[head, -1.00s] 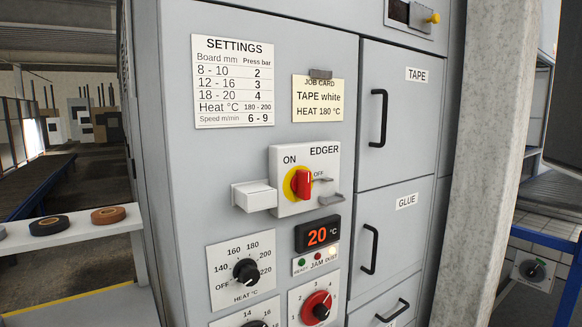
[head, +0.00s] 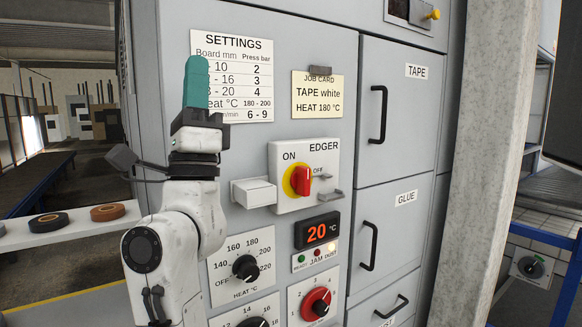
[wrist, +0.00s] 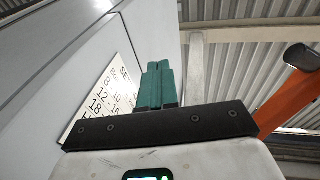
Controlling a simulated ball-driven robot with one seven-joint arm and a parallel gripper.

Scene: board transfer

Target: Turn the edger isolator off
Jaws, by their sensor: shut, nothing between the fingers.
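The edger isolator is a red rotary handle (head: 301,180) on a yellow disc, on a white box (head: 327,160) marked ON, OFF and EDGER. The handle stands roughly upright, between the ON mark at upper left and the OFF mark at right. Small grey brackets sit at the right of the box. My gripper (head: 196,82) points up in front of the settings sheet, left of and above the isolator, apart from it. Its teal fingers are shut and empty; they also show in the wrist view (wrist: 155,85).
A white block (head: 254,192) juts out left of the isolator. Drawers with black handles stand at right. A shelf with tape rolls (head: 107,212) is at left.

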